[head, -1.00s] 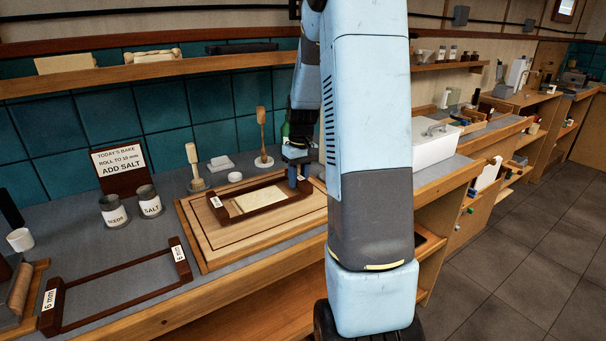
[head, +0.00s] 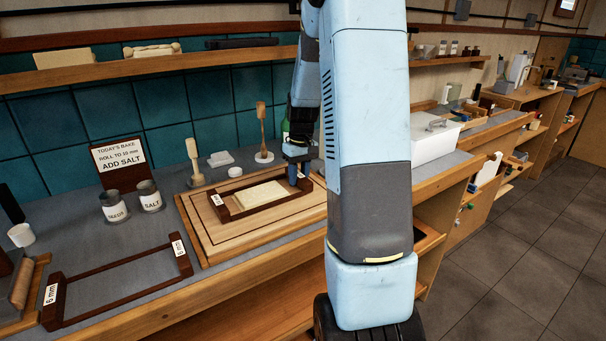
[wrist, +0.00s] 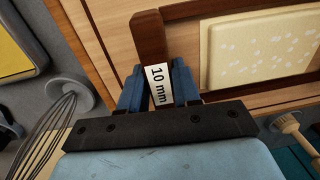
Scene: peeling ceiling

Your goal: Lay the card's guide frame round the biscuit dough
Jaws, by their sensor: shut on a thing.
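The card (head: 120,155) reads "TODAY'S BAKE, ROLL TO 10 mm, ADD SALT". The pale biscuit dough (head: 262,194) is a flat slab on the wooden board (head: 215,244). The dark brown guide frame (head: 272,205) surrounds it, with a gap between rails and dough in the wrist view (wrist: 152,35). A label on the held end reads "10 mm". My gripper (wrist: 158,84) is shut on that end piece, at the frame's right end in the head view (head: 295,172). I cannot tell whether the frame rests fully on the board.
A second frame (head: 115,292) marked "6 mm" lies on the counter at the left.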

